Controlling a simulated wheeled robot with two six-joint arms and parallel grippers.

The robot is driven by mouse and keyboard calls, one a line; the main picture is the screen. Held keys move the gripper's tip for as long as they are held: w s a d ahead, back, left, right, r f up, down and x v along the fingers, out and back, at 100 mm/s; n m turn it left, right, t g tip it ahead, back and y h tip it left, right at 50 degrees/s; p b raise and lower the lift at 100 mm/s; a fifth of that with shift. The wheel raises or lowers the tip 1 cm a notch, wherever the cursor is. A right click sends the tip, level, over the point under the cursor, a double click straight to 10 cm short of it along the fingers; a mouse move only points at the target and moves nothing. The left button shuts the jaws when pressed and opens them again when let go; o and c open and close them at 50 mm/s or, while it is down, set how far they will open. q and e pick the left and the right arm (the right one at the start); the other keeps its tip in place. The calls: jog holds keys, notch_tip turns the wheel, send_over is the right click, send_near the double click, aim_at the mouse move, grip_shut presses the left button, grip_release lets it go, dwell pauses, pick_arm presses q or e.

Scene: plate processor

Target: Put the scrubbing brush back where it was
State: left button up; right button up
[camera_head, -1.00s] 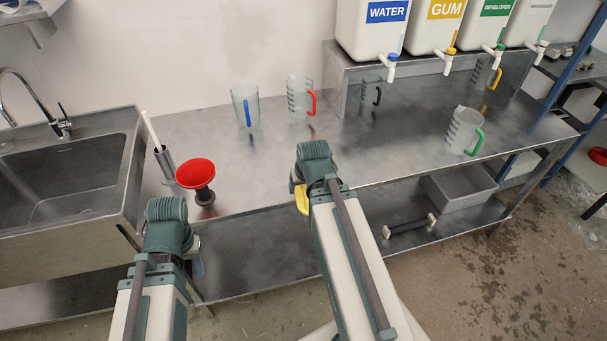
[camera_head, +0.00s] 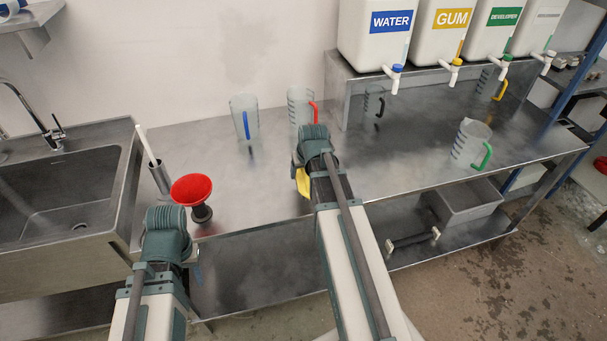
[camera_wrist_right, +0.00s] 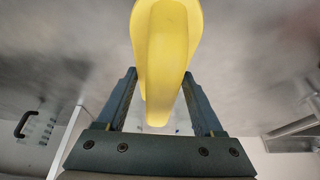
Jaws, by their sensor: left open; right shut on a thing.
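The scrubbing brush, a yellow, smooth, rounded piece (camera_wrist_right: 167,55), is in my right gripper (camera_wrist_right: 158,98), between its two fingers. In the head view the yellow brush (camera_head: 302,182) shows just left of my right wrist, over the front part of the steel table (camera_head: 270,180). I see no bristles. My right fingers are hidden in the head view. My left gripper (camera_head: 192,255) is open, low in front of the table's left front edge, near the sink. Its fingers are mostly hidden by the wrist.
A red plunger-like cup (camera_head: 191,188) stands near the left front edge, beside a metal holder (camera_head: 160,178) with a white stick. Measuring jugs stand at the back (camera_head: 243,112) and right (camera_head: 468,143). Labelled tanks (camera_head: 375,40) stand on a raised shelf. The table's middle is clear.

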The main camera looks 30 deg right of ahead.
jog(key=shift+w+d+f, duration=0.1)
jog(key=shift+w+d, duration=0.25)
jog(key=shift+w, duration=0.3)
jog(key=shift+w+d+f, duration=0.1)
jog(key=shift+w+d, duration=0.2)
jog(key=shift+w, duration=0.3)
jog(key=f+b, duration=0.3)
jog(key=shift+s+f, duration=0.1)
jog(key=shift+s, duration=0.1)
jog(key=shift+a+f+b, duration=0.1)
jog(key=shift+f+b, duration=0.1)
jog(key=shift+b, duration=0.2)
jog(key=shift+r, duration=0.1)
jog(key=shift+f, duration=0.2)
jog(key=o, duration=1.2)
